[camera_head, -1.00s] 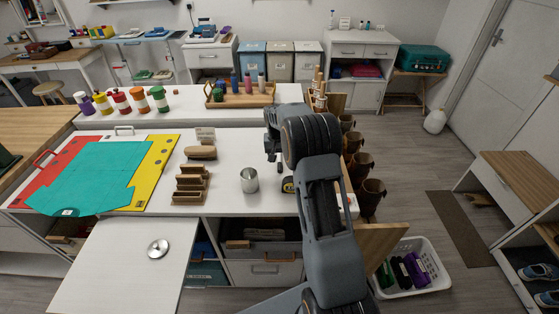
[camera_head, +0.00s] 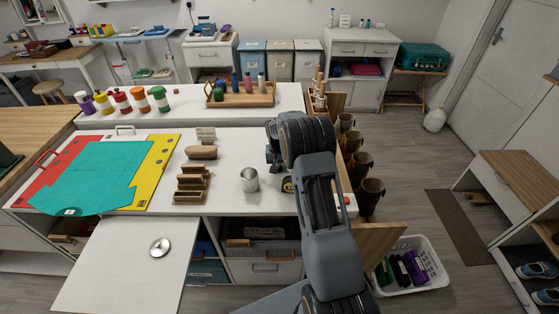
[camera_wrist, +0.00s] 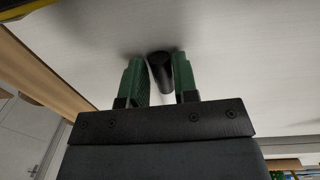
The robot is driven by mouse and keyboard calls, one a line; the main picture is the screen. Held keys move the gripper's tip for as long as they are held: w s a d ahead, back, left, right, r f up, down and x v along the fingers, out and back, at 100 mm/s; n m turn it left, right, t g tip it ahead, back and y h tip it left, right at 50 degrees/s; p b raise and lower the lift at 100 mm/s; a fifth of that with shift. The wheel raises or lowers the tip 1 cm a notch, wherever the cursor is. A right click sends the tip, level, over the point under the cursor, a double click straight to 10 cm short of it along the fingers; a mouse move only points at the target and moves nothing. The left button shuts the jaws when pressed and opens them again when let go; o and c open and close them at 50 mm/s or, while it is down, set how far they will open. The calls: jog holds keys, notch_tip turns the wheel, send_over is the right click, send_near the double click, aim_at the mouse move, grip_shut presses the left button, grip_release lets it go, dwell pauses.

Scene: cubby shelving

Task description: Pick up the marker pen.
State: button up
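A black cylinder, likely the marker pen (camera_wrist: 162,70), shows in the wrist view against the white tabletop. My gripper (camera_wrist: 158,72) has two green-padded fingers, one on each side of it. The fingers stand apart. A gap shows between the left finger and the cylinder, while the right finger is very close to it; I cannot tell if they touch. In the head view my arm's wrist is above the right part of the white worktop (camera_head: 225,205), and it hides the pen and fingertips.
A metal cup (camera_head: 249,180) stands left of my wrist, with a brown stepped rack (camera_head: 190,185) farther left. A round black-and-yellow item (camera_head: 287,185) lies partly behind my arm. A white basket (camera_head: 415,275) is on the floor.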

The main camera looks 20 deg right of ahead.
grip_shut()
jog(key=shift+r, duration=0.15)
